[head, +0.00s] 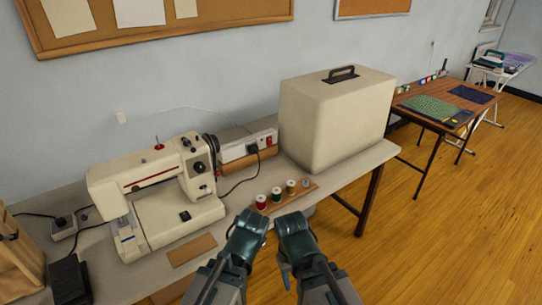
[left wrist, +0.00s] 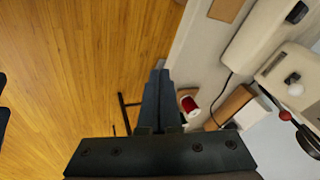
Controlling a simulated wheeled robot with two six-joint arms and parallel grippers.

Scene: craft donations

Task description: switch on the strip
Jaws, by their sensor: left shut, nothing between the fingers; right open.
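The white power strip (head: 236,151) lies on a wooden block at the back of the table, between the sewing machine and the beige case. A black plug (head: 253,149) sits in it, and a red switch (head: 269,141) shows at its right end. I cannot tell the switch's position. My left gripper (head: 252,217) is shut and empty, in front of the strip near the table's front edge; its fingers show in the left wrist view (left wrist: 158,92). My right gripper (head: 293,220) is open beside it, to the right. Neither touches the strip.
The sewing machine (head: 157,190) stands left of the strip, the beige case (head: 335,118) to its right. Several thread spools (head: 276,195) stand on a wooden holder between my grippers and the strip. A red spool shows in the left wrist view (left wrist: 188,104). A black cord crosses the table.

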